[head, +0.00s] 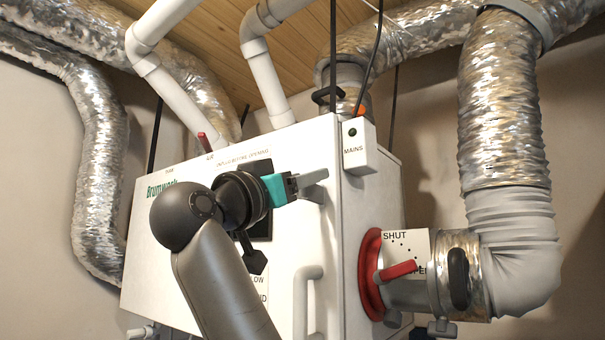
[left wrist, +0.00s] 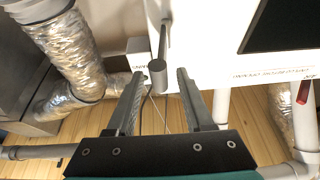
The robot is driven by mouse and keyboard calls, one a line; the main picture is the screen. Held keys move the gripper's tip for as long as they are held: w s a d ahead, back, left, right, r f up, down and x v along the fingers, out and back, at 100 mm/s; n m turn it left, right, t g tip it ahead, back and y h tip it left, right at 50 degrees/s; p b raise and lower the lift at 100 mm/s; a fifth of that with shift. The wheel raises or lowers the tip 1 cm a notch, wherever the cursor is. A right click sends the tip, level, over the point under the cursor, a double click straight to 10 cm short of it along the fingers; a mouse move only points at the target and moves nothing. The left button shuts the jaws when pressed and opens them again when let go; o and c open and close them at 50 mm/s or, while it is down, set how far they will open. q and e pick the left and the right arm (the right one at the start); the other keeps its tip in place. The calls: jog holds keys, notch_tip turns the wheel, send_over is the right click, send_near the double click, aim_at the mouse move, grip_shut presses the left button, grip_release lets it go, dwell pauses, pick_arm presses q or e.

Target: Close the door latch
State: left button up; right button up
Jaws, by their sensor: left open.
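The white furnace cabinet (head: 190,205) has a grey door latch (head: 314,178) near the right edge of its front. The latch also shows in the left wrist view as a grey bar with a round end (left wrist: 157,74). My left gripper (head: 293,186) is at the latch's left side in the head view, and its arm hides part of the front. In the left wrist view its two fingers (left wrist: 160,77) are apart, with the latch's round end between the tips in the picture. I cannot tell whether they touch it. My right gripper is not in view.
A pale door handle (head: 300,298) stands below the latch. A small MAINS box (head: 358,146) with a cable sits on the upper right corner. A red lever (head: 398,270) and a silver duct (head: 500,120) are on the right. White pipes (head: 265,75) rise above the cabinet.

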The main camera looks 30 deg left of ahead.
pick_arm(q)
grip_shut()
dwell(0.4)
dwell(1.0)
